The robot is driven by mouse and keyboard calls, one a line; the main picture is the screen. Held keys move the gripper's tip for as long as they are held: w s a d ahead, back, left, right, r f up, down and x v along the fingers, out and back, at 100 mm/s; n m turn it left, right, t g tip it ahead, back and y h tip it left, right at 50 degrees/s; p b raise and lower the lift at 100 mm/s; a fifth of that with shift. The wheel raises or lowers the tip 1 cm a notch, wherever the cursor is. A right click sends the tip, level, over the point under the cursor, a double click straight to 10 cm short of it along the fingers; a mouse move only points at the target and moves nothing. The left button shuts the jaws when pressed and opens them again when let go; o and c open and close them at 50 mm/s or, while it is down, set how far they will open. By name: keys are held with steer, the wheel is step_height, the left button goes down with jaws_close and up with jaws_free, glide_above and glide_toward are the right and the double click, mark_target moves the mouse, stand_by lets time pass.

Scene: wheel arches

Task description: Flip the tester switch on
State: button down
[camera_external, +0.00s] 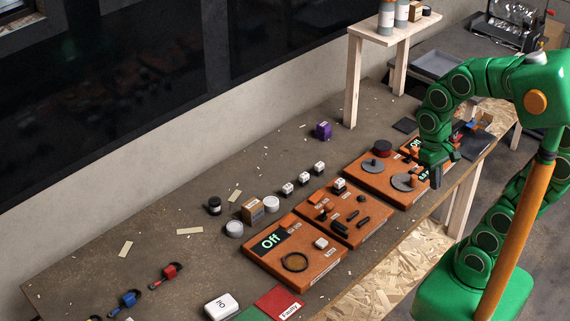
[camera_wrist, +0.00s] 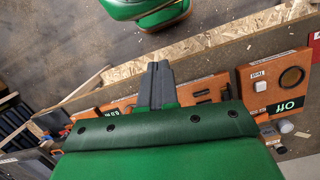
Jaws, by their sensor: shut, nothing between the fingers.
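An orange board (camera_external: 331,271) stands near the front edge of the bench in the external view. It carries a dark display (camera_external: 270,241) reading "Off", a small white block that may be the tester switch (camera_external: 321,243), and a black ring (camera_external: 295,262). In the wrist view the same board (camera_wrist: 245,101) is at the right, with the display (camera_wrist: 285,108) upside down. My gripper (camera_external: 435,181) is shut and empty, apart from this board, over the far board to its right. Its closed fingers also show in the wrist view (camera_wrist: 158,68).
Two more orange boards, one with black pieces (camera_external: 341,228) and one with round discs (camera_external: 360,176), stand between the "Off" board and my arm. White blocks and a cardboard box (camera_external: 253,212) are behind. A wooden shelf (camera_external: 354,85) rises at the back.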

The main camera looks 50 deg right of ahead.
steer(key=w+a+m, duration=0.4)
steer(key=w+m, duration=0.3)
steer(key=w, duration=0.6)
steer(key=m+t+h, duration=0.2)
steer(key=m, duration=0.7)
glide_above(292, 217)
steer(key=a, duration=0.4)
step_height(292, 217, down, 6)
steer(key=shift+w+d+r, duration=0.1)
steer(key=shift+d, duration=0.1)
steer(key=d+f, duration=0.1)
steer(key=f, duration=0.3)
steer(key=d+f, duration=0.1)
steer(key=f, duration=0.4)
steer(key=d+f, duration=0.1)
steer(key=f, duration=0.3)
steer(key=shift+f, duration=0.35)
